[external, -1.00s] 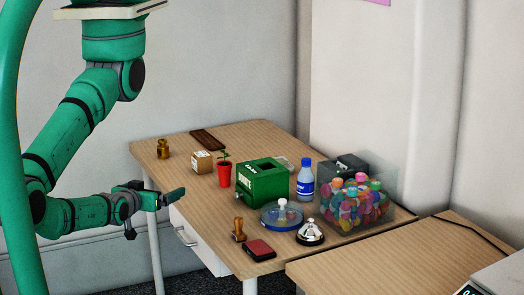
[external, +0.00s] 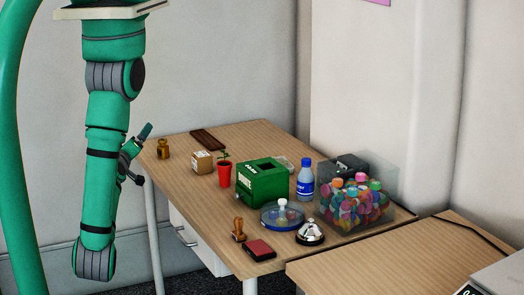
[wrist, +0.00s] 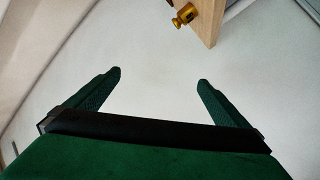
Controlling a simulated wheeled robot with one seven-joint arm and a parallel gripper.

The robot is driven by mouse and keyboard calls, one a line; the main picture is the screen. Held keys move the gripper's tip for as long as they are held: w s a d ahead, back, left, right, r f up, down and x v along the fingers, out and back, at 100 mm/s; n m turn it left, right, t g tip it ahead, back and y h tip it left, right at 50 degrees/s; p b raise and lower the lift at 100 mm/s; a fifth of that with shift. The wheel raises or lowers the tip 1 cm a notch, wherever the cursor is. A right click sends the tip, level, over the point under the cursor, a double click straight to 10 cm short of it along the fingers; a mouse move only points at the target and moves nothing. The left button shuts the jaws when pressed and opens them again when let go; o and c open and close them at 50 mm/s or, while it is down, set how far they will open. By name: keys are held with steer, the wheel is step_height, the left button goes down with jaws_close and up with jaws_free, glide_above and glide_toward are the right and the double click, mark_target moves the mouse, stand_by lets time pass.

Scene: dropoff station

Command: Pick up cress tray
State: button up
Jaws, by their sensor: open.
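I cannot clearly make out a cress tray in either view. A clear, low plastic container (external: 284,162), partly hidden behind the green donation box (external: 262,180), is too small to identify. A flat dark brown tray-like piece (external: 208,141) lies at the back left of the table. My gripper (external: 146,131) is beyond the table's left edge, apart from everything. In the wrist view my gripper (wrist: 160,80) is open, with nothing between its fingers.
The weight also shows in the wrist view (wrist: 184,16).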

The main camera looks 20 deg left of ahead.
steer(key=w+a+r+n, duration=0.1)
steer(key=w+r+n, duration=0.15)
steer(key=w, duration=0.35)
steer(key=w+d+r+n+t+h, duration=0.1)
steer(key=w+d+r+n+h, duration=0.3)
steer(key=w+d, duration=0.55)
steer(key=n+g+h, duration=0.7)
steer(key=g+h, duration=0.4)
glide_above(282, 163)
steer(key=s+a, duration=0.3)
steer(key=a, duration=0.2)
step_height(282, 163, down, 10)
steer(key=shift+w+d+f, duration=0.1)
steer(key=shift+w+f, duration=0.05)
steer(key=shift+d+f+n, duration=0.15)
steer(key=shift+f+n, duration=0.2)
steer(key=shift+f, duration=0.15)
step_height(282, 163, down, 3)
steer(key=shift+f, duration=0.2)
steer(key=f, duration=0.1)
steer(key=d+f, duration=0.1)
steer(key=f, duration=0.1)
steer(key=shift+w+d+f, duration=0.2)
steer(key=shift+w+f, duration=0.1)
steer(key=shift+w, duration=0.1)
steer(key=shift+w+d+f, duration=0.25)
steer(key=shift+w+d, duration=0.1)
steer(key=shift+d, duration=0.1)
